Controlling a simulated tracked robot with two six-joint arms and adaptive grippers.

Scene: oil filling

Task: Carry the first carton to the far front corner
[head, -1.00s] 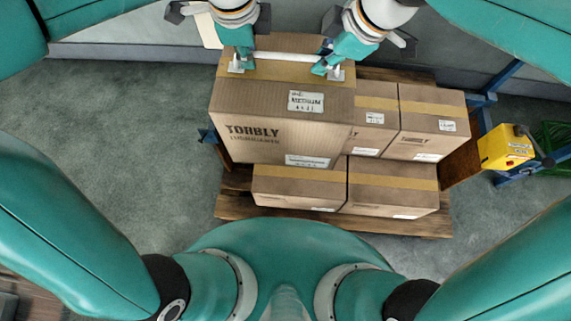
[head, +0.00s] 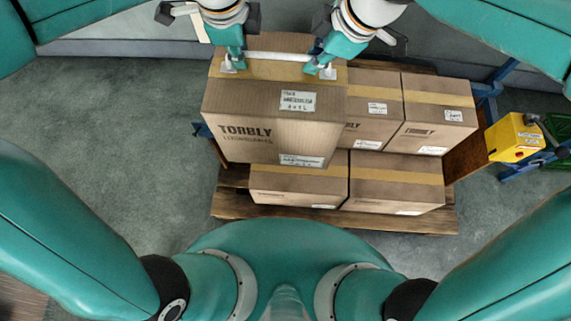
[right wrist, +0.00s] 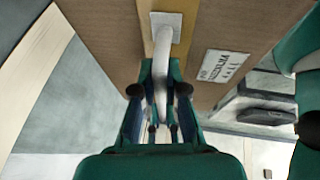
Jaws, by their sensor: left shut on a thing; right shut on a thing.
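The first carton (head: 240,109), a large brown box with TORBLY print and yellow tape, is at the left of the group in the head view. It overlaps its neighbours in the picture and looks higher than them. My left gripper (head: 232,65) and my right gripper (head: 322,70) are at its top, near the two ends of a white bar handle (head: 279,56). Both are shut on handle parts. In the right wrist view, my right gripper (right wrist: 160,95) is around the white handle (right wrist: 162,50), close to the carton's taped face (right wrist: 112,38). The carton's underside is hidden.
Several smaller cartons (head: 395,178) stand on a wooden pallet (head: 330,222) right of and below the first carton. A yellow box (head: 514,138) on a blue frame (head: 489,98) is at the right. Grey floor (head: 110,130) is open at the left.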

